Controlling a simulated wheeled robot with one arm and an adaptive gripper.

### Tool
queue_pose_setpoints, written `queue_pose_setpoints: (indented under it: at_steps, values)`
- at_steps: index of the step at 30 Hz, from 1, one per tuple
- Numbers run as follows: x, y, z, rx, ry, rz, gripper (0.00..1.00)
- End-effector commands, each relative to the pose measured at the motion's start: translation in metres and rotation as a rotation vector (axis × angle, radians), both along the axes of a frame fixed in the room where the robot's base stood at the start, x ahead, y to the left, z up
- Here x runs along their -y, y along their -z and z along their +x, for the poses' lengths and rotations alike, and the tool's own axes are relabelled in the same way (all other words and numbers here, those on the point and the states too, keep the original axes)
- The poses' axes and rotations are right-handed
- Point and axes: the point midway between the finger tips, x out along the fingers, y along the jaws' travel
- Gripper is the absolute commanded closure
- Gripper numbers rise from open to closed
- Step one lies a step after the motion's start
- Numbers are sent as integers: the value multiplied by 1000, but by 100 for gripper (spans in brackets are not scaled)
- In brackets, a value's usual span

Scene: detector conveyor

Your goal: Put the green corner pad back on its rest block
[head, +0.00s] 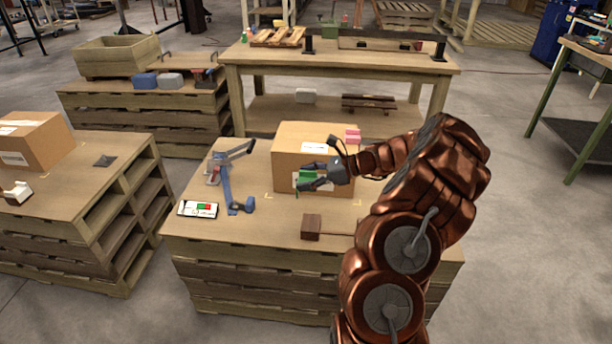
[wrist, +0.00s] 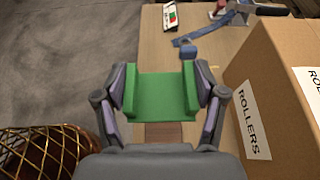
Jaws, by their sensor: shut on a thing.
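My gripper (head: 325,172) is shut on the green corner pad (head: 308,182), in front of the cardboard box in the head view. In the wrist view the pad (wrist: 162,95) is an L- or channel-shaped green piece between the two fingers of my gripper (wrist: 163,90). A brown wooden block (head: 311,226), which looks like the rest block, sits on the pallet-stack top near its front. The pad is apart from it. Part of a brown block (wrist: 163,133) shows below the pad in the wrist view.
The box labelled ROLLERS (head: 290,148) stands close beside my gripper, with a pink piece (head: 352,136) on top. Bare wood (head: 270,222) lies left of the brown block.

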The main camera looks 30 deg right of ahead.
Motion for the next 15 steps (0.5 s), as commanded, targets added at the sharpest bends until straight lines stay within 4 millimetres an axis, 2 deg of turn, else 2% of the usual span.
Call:
queue_pose_setpoints:
  at_steps: [15]
  values:
    - [-1,53,0,-2,0,2,67]
